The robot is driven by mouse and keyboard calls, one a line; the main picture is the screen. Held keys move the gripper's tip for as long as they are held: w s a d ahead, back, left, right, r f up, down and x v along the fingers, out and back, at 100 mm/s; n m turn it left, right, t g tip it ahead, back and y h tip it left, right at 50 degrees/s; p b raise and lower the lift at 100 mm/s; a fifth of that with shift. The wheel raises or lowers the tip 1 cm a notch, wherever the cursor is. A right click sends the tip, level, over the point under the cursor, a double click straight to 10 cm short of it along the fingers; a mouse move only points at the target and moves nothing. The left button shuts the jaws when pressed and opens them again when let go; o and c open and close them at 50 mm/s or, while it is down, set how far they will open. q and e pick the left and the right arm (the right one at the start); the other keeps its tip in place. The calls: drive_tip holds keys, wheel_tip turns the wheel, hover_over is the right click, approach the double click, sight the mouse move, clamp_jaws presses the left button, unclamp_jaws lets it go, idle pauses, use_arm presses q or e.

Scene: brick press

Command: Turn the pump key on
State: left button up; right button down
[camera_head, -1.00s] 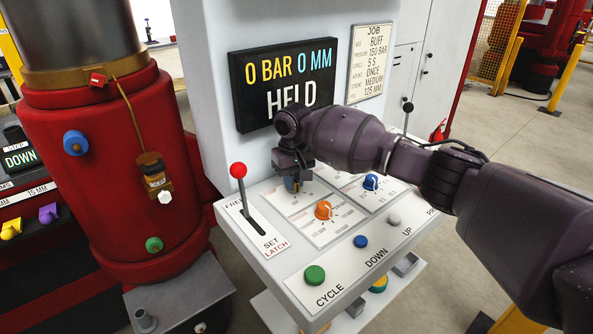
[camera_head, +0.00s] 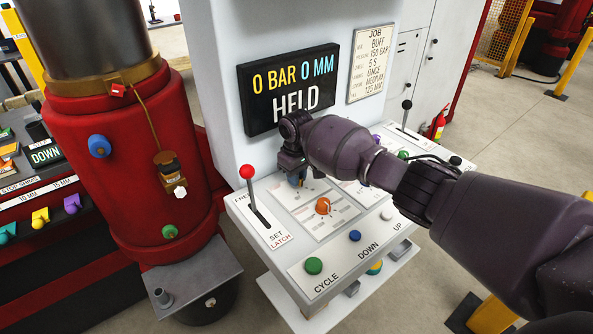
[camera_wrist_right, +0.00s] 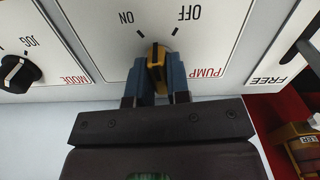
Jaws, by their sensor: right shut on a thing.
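The pump key (camera_wrist_right: 157,58) is a small yellow and black knob on the white panel, marked PUMP, with ON to the upper left and OFF to the upper right in the right wrist view. My right gripper (camera_wrist_right: 157,78) is shut on the key, with one blue finger on each side. The key stands roughly upright in that view, between the two marks; its exact angle is hard to tell. In the head view my right gripper (camera_head: 297,178) reaches down to the panel just below the display, and its fingers hide the key. My left gripper is not in view.
A red-topped lever (camera_head: 247,172) stands left of my gripper. An orange knob (camera_head: 322,206) and green, blue and white buttons lie nearer the front. The display (camera_head: 289,88) reads 0 BAR, 0 MM, HELD. The MODE knob (camera_wrist_right: 18,73) sits beside the key.

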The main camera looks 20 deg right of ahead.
drive_tip(key=shift+n, duration=0.6)
drive_tip(key=shift+w+n, duration=0.1)
drive_tip(key=shift+n, duration=2.4)
drive_tip(key=c, duration=1)
unclamp_jaws()
drive_tip(key=shift+r, duration=0.1)
wheel_tip(320, 180, up, 10)
drive_tip(key=shift+f, duration=0.25)
drive_tip(key=shift+r+b, duration=0.3)
drive_tip(key=shift+r, duration=0.3)
